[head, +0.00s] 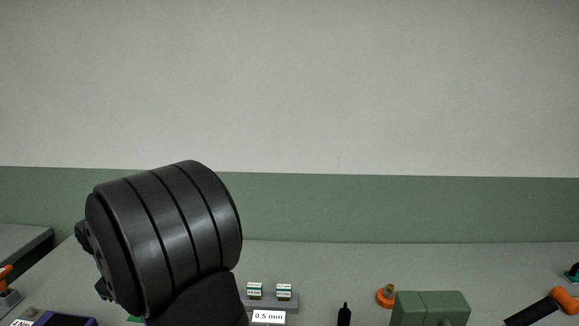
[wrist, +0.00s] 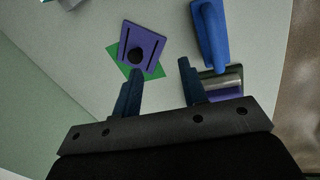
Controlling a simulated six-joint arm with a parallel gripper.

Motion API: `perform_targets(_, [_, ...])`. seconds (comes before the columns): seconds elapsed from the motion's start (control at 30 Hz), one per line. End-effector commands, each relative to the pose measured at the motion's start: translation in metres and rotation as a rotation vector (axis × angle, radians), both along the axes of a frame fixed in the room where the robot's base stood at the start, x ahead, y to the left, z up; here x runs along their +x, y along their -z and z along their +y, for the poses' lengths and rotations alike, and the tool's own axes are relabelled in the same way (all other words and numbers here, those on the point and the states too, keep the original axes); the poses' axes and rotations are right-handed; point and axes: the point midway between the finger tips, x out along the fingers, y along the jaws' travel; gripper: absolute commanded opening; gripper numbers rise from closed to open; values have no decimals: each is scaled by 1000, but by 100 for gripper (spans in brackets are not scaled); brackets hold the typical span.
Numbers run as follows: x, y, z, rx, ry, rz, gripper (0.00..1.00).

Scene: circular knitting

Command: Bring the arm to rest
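My gripper (wrist: 157,86) shows in the wrist view with its two dark blue fingers spread apart and nothing between them. It is above the grey bench (wrist: 85,50). In the head view a large black ribbed part of my arm fills the lower left, and the gripper's fingers are not visible there. Beyond the left finger in the wrist view lies a purple plate (wrist: 152,43) with a dark round middle, on a green sheet (wrist: 118,62).
A blue object (wrist: 210,35) and a grey cylinder (wrist: 222,82) lie right of the fingers. In the head view, a holder labelled 0.5 mm (head: 268,317), an orange piece (head: 384,300), a green box (head: 430,308) and a black-and-orange tool (head: 535,311) stand along the bench.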

Motion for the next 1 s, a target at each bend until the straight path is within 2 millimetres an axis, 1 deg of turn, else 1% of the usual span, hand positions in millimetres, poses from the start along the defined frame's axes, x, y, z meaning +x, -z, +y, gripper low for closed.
perform_targets(0.03, [10, 1, -5, 0, 25, 0, 39])
perform_targets(0.1, [22, 1, -12, 0, 57, 0, 39])
perform_targets(0.4, [72, 3, -46, 1, 194, 0, 39])
perform_targets(0.67, [111, 4, -80, 0, 310, 0, 39])
perform_targets(1.0, [158, 7, -129, -1, 459, 0, 39])
